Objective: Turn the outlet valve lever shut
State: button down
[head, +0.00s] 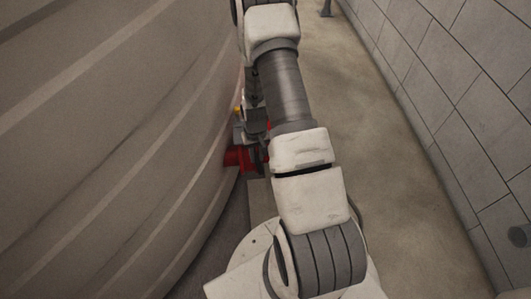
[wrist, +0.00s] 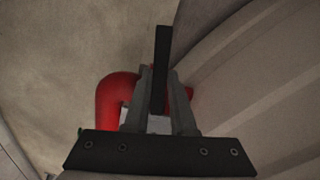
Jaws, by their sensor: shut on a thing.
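In the wrist view, my gripper (wrist: 161,78) has its two grey fingers closed on a long dark bar, which looks like the outlet valve lever (wrist: 162,45). The bar stands out beyond the fingertips, pointing up in the picture. A red curved pipe (wrist: 105,98) lies behind the fingers to the left, with a little red also showing to their right. The valve body is mostly hidden by the gripper. In the head view, my arm covers the gripper and lever; I cannot make out the lever there.
A large ribbed tank wall (head: 110,130) fills the left, close beside my arm. Red pipework (head: 238,158) and a small yellow part (head: 238,110) show at its edge. A block wall (head: 455,90) stands at right, with bare floor (head: 385,150) between.

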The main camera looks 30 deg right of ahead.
jog(key=shift+w+a+m, duration=0.3)
jog(key=shift+a+m, duration=0.3)
jog(key=shift+a, duration=0.15)
jog(key=shift+w+a+m, duration=0.25)
jog(key=shift+a+m, duration=0.35)
jog(key=shift+a, duration=0.2)
jog(key=c, duration=0.7)
grip_release()
jog(key=shift+c, duration=0.2)
notch_tip(320, 180, up, 18)
jog(key=p, duration=0.5)
jog(key=shift+f, duration=0.25)
